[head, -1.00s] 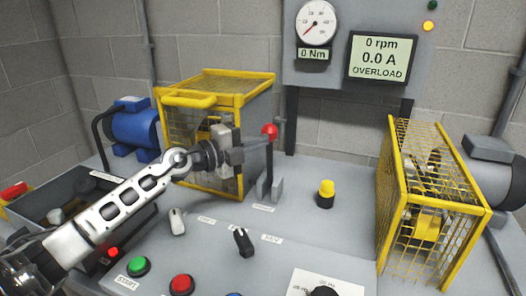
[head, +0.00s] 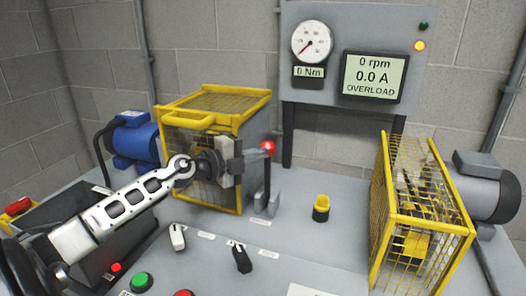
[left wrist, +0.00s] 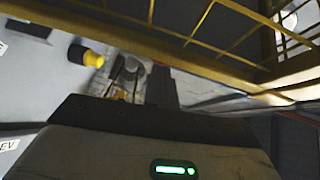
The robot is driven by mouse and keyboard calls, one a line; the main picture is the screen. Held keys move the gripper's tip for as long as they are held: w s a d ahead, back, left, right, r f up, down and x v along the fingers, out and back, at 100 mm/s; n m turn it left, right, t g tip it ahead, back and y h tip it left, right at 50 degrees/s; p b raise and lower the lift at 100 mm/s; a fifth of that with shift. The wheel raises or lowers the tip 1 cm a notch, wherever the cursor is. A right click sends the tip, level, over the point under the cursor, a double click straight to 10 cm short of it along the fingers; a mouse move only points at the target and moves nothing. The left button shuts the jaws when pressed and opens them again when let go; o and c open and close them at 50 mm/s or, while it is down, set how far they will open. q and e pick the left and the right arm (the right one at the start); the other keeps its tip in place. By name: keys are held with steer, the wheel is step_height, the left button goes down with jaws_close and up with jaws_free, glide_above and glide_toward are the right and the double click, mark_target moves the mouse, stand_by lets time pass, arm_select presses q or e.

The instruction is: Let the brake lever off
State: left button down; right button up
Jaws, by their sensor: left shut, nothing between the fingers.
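The brake lever (head: 267,180) stands roughly upright in a grey bracket on the bench, right of the left yellow cage. It has a red ball knob (head: 268,147). My left gripper (head: 262,154) is shut and empty, in front of the cage. Its fingertips overlap the lever just below the knob in the head view; I cannot tell whether they touch. In the left wrist view a dark finger (left wrist: 163,88) shows, but the lever cannot be made out. My right gripper is not in view.
A yellow mesh cage (head: 205,116) stands behind my left gripper, another (head: 432,215) at right. A yellow-topped knob (head: 321,205) stands between them. The display (head: 374,77) reads 0 rpm, 0.0 A, OVERLOAD, beside a lit amber lamp (head: 419,46). Selector knobs and buttons occupy the front panel.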

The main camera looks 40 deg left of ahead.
arm_select(q)
steer(key=shift+a+r, duration=0.1)
steer(key=shift+a, duration=0.15)
steer(key=v, duration=1.6)
steer(key=shift+d, duration=0.2)
